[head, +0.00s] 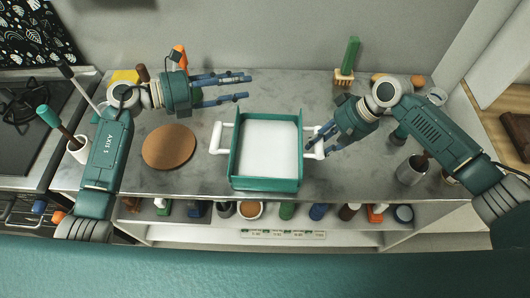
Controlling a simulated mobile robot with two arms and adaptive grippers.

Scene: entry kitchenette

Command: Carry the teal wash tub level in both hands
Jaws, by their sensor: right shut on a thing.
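The teal wash tub (266,184) stands on the grey counter in the middle of the head view, with a white inside and white handles at its left and right sides. My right gripper (322,144) is shut on the tub's right white handle (319,152); its fingers partly hide the handle. My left gripper (246,87) is open and empty, behind and to the left of the tub. Its two fingers point right and are apart from the left white handle (216,138).
A round brown board (169,147) lies left of the tub on the counter (200,178). A green block in a wooden holder (344,78) stands at the back. A metal cup (411,171) is at the right. A stove (35,110) is at the far left. Several jars fill the shelf below.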

